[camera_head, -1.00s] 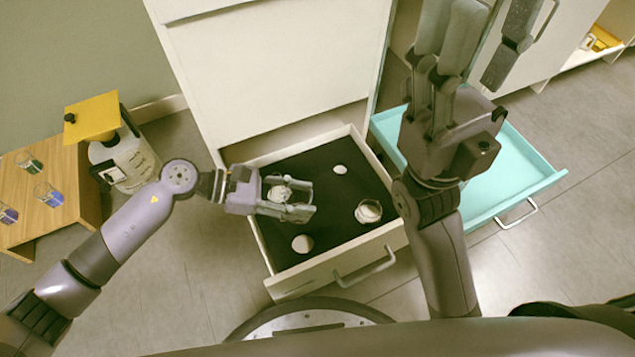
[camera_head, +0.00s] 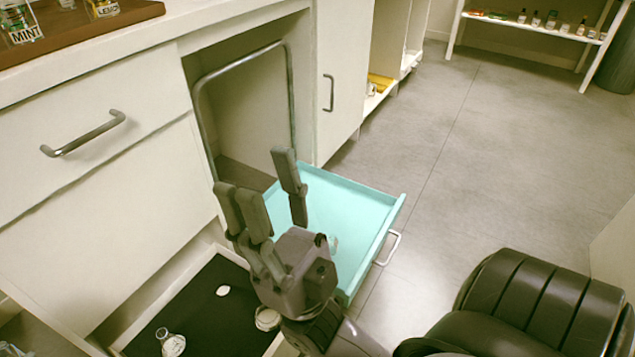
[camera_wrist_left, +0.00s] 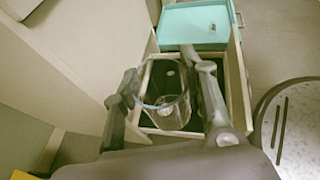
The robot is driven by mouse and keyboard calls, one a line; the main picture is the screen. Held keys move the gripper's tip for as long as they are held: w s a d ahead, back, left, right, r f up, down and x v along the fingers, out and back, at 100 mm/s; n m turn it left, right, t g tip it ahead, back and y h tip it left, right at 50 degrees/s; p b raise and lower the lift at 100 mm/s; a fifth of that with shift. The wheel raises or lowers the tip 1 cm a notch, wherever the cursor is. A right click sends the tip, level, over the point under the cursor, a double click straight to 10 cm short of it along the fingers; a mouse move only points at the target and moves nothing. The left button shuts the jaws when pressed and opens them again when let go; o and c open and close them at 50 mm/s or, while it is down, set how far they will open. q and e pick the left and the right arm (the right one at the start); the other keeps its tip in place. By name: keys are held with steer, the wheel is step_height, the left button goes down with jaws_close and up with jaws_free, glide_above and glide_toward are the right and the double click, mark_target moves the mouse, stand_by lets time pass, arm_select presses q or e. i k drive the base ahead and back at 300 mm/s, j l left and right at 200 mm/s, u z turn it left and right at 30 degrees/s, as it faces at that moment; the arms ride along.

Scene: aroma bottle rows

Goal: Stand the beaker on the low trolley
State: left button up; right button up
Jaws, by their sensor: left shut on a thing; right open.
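A clear glass beaker (camera_wrist_left: 168,112) is between the fingers of my left gripper (camera_wrist_left: 160,75) in the left wrist view. The gripper is shut on it, above the dark-lined drawer. My right gripper (camera_head: 263,178) is open and empty, fingers pointing up, in front of a turquoise tray (camera_head: 350,190) with a front handle. A metal hoop (camera_head: 240,63) stands in the cabinet bay behind it. I cannot tell whether hoop and tray form one trolley. The tray also shows in the left wrist view (camera_wrist_left: 190,25).
The pulled-out drawer (camera_head: 205,305) holds a small glass flask (camera_head: 172,344) and round white items. A small clear item (camera_head: 333,243) is in the turquoise tray. Labelled jars (camera_head: 20,25) stand on the counter. Open floor (camera_head: 480,150) lies right of the tray.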

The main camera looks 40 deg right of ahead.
mark_target(349, 212)
steer(key=l+u, duration=0.1)
steer(key=l, duration=0.8)
steer(key=k+l+u, duration=0.15)
steer(key=l, duration=0.75)
steer(key=i+l+u, duration=0.2)
steer(key=l, duration=1.35)
steer(key=l+u, duration=0.2)
steer(key=l, duration=1.3)
steer(key=i, duration=0.05)
